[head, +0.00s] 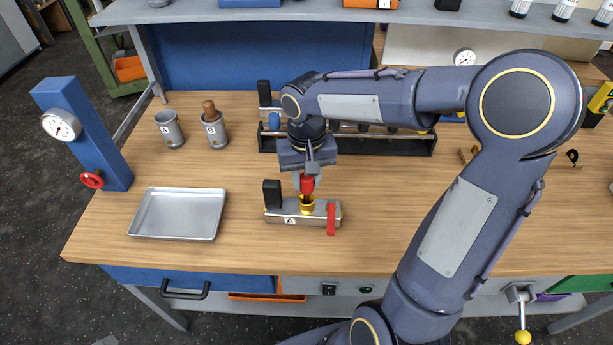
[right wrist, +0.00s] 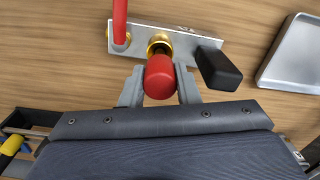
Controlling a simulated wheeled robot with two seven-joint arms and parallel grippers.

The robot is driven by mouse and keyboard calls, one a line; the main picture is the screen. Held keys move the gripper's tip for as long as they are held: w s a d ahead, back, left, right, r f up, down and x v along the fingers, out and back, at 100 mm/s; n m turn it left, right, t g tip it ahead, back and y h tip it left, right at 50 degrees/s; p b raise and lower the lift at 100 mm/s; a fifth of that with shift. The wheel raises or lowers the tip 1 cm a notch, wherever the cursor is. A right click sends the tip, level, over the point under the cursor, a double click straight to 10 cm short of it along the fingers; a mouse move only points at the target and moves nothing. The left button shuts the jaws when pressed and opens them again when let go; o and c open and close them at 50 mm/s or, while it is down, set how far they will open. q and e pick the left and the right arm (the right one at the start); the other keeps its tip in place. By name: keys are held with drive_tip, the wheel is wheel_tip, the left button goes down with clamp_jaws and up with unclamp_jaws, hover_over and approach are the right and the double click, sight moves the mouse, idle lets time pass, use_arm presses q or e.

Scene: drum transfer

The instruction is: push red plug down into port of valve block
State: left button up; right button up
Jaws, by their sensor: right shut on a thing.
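The red plug (head: 307,184) is upright between the fingers of my right gripper (head: 306,180), which is shut on it. In the right wrist view the red plug (right wrist: 159,77) sits between the two grey fingertips (right wrist: 160,85). The silver valve block (head: 290,217), marked A, lies on the table below, with a brass port (head: 307,203) directly under the plug. The brass port also shows in the right wrist view (right wrist: 160,43), partly hidden by the plug. I cannot tell how far the plug's lower end is inside the port. My left gripper is not in view.
The block has a black knob (head: 272,193) and a red lever (head: 331,219). A metal tray (head: 178,214) lies to the left, and two grey cups (head: 170,130) (head: 214,131) stand behind it. A black rack (head: 385,144) stands behind my right gripper. The front table strip is clear.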

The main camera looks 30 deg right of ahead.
drive_tip(key=shift+f+b, duration=0.9)
drive_tip(key=shift+f, duration=0.3)
drive_tip(key=o, duration=1.1)
drive_tip(key=shift+c, duration=0.2)
wheel_tip(320, 180, up, 7)
drive_tip(key=shift+r+p, duration=0.2)
drive_tip(key=shift+p, duration=0.15)
drive_tip(key=shift+r, duration=0.2)
drive_tip(key=shift+s+r, duration=0.1)
drive_tip(key=shift+s, duration=0.05)
drive_tip(key=s+a+n+t+y+p, duration=0.1)
drive_tip(key=s+a+t+y, duration=0.1)
drive_tip(key=s, duration=0.6)
drive_tip(key=s+a+f+n+t+y+p, duration=0.1)
drive_tip(key=s+a+t, duration=0.1)
drive_tip(key=s, duration=0.6)
drive_tip(key=shift+s+t+y, duration=0.3)
drive_tip(key=shift+t+y, duration=0.1)
drive_tip(key=shift+t, duration=0.4)
